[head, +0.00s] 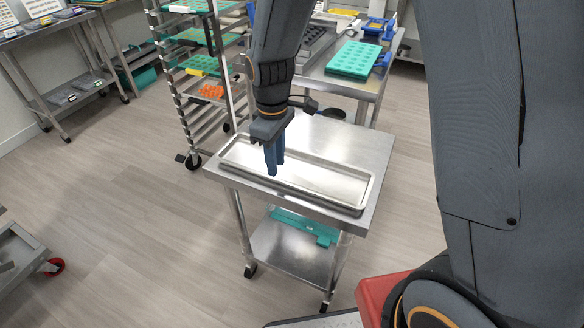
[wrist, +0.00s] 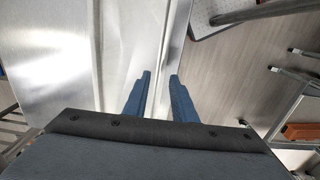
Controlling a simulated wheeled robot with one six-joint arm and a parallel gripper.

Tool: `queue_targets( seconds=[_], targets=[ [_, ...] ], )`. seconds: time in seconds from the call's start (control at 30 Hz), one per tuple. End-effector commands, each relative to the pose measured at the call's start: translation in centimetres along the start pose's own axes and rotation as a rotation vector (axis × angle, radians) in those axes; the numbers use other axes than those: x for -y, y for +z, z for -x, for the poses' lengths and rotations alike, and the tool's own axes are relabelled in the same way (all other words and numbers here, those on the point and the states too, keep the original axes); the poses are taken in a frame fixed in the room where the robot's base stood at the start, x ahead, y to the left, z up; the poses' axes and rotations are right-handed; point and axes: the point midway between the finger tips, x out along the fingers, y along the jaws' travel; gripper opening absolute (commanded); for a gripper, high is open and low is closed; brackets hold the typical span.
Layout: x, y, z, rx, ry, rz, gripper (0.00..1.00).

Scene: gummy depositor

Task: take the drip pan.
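The drip pan (head: 325,183) is a long, shallow, shiny metal tray lying flat on a small steel table (head: 350,145). In the wrist view the pan (wrist: 122,50) fills the area left of centre, and its rim runs up the picture in line with the gap between my fingers. My gripper (head: 275,172) points down over the pan's near long side, left of the pan's middle. In the wrist view my gripper (wrist: 160,76) has its two blue fingers apart with nothing held. I cannot tell whether the fingertips reach below the rim or touch it.
A tray rack (head: 190,90) with teal moulds stands behind left. Another steel table holding a teal mould (head: 354,59) is behind the pan's table. A lower shelf (head: 285,250) holds teal items. Open floor (head: 120,215) lies to the left.

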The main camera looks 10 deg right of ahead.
Motion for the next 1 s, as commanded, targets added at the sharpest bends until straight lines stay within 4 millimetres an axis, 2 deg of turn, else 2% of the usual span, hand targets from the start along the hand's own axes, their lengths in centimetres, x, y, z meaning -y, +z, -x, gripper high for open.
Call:
queue_targets(
  seconds=[0.4,0.73,0.87,1.0],
  targets=[
    [0.1,0.2,-4.4,0.002,-0.001,-0.002,0.24],
    [0.0,0.1,-4.9,-0.001,0.001,-0.003,0.24],
    [0.0,0.1,-4.9,-0.001,0.0,-0.003,0.02],
    [0.0,0.1,-4.9,-0.001,0.0,-0.003,0.0]
  ],
)
